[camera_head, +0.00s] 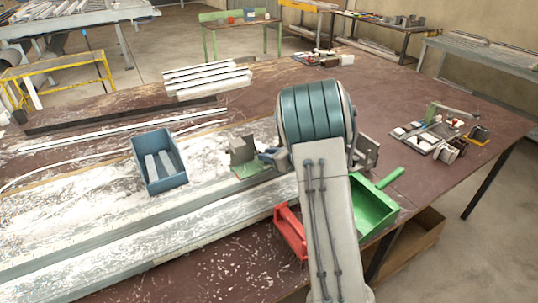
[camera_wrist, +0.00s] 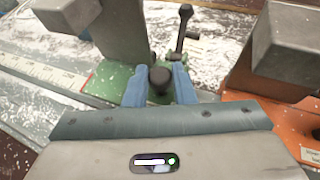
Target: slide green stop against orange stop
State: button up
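The green stop (camera_wrist: 125,75) has a green base and a tall grey block. It stands ahead of my gripper (camera_wrist: 160,85) in the wrist view, on the rail with the scale. It also shows in the head view (camera_head: 243,152), left of my wrist. My blue fingers are on either side of its black round knob (camera_wrist: 160,80) and appear to touch it. A black lever (camera_wrist: 185,30) rises behind the knob. The orange stop (camera_wrist: 270,120), with a grey block (camera_wrist: 290,50), is to the right, apart from the green stop. My arm mostly hides that area in the head view.
A blue bin (camera_head: 158,160) with pale pieces stands left of the green stop. White profiles (camera_head: 205,80) lie at the back, clamps and small parts (camera_head: 440,135) at the right.

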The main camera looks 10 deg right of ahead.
jog(key=shift+w+d+b, duration=0.2)
jog(key=shift+w+d, duration=0.05)
jog(key=shift+d, duration=0.55)
jog(key=shift+w+d+b, duration=0.2)
jog(key=shift+w+d, duration=0.1)
jog(key=shift+d, duration=0.55)
jog(key=shift+w+d+b, duration=0.2)
jog(key=shift+w+d, duration=0.05)
jog(key=shift+d, duration=0.55)
grip_shut()
jog(key=o, duration=0.9)
grip_release()
jog(key=shift+o, duration=0.2)
jog(key=shift+a, duration=0.1)
